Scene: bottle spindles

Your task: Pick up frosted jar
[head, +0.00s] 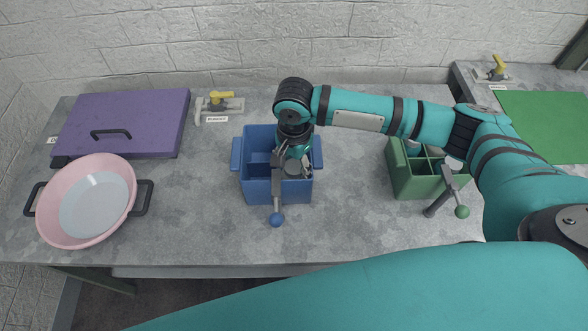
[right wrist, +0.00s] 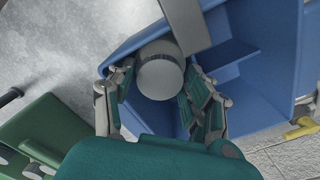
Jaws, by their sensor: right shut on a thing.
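The frosted jar (right wrist: 160,78) is a pale grey, round-topped cylinder in a compartment of the blue divided crate (head: 258,190). In the head view its grey top (head: 293,168) shows at the crate's right front. My right gripper (head: 295,158) reaches down into the crate from above. In the right wrist view its fingers (right wrist: 158,82) lie on both sides of the jar and are shut on it. The jar's lower part is hidden, so I cannot tell whether it is clear of the crate floor. My left gripper is not in view.
A grey lever with a blue ball (head: 276,219) crosses the crate close to my gripper. A green crate (head: 402,180) stands right, with a green-ball lever (head: 462,211). A pink bowl (head: 119,212) and purple board (head: 150,115) are left. The counter between bowl and crate is clear.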

